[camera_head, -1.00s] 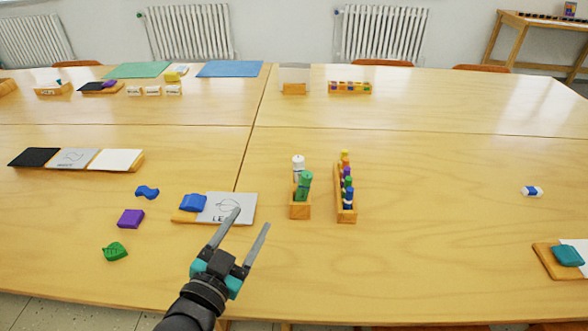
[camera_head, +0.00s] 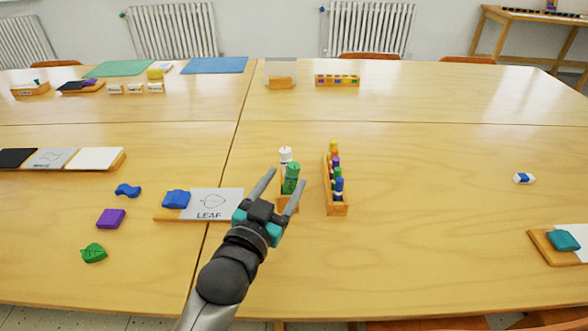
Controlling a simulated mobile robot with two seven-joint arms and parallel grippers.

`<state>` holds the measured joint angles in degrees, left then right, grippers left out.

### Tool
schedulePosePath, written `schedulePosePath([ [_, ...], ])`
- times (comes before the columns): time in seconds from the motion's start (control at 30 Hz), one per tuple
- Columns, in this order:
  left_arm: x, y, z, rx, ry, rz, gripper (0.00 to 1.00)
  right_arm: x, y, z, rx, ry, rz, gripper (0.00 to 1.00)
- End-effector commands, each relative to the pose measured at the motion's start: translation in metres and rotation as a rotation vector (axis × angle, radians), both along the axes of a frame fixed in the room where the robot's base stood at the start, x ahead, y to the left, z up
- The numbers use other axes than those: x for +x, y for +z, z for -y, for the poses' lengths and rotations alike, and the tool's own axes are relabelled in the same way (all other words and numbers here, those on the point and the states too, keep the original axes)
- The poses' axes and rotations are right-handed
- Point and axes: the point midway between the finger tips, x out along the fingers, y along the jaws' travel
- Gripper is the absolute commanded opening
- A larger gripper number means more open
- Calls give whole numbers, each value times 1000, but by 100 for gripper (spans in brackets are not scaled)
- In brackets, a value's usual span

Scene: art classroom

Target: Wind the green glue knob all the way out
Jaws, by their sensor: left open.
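The green glue knob (camera_head: 292,172) tops a green bottle standing in a small wooden holder (camera_head: 289,206), in front of a white-topped bottle (camera_head: 285,156). My left gripper (camera_head: 283,179) is open, its fingers pointing away from me toward the holder. In the picture its two fingertips lie on either side of the green bottle. I cannot tell whether they touch it or are still short of it. My right gripper is not in view.
A wooden rack of coloured bottles (camera_head: 336,190) stands close to the right of the holder. The leaf card (camera_head: 210,203) lies to the left on a board with a blue piece (camera_head: 176,199). An eraser (camera_head: 523,178) lies far right.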

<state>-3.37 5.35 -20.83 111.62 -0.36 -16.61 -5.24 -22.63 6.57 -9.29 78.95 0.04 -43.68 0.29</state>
Motion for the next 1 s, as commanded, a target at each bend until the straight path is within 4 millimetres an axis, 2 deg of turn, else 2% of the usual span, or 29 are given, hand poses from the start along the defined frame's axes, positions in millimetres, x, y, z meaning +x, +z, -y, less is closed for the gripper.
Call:
schedulePosePath([
  [0.2, 25, -1, 10, -1, 0, 2, 63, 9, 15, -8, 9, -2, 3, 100],
  [0.5, 48, 0, 18, -1, 0, 2, 63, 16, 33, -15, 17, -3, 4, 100],
  [0.93, 53, 1, 20, 0, 0, 1, 63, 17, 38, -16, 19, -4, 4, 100],
  [1.0, 53, 0, 20, 0, 0, 1, 58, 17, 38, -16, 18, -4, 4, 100],
])
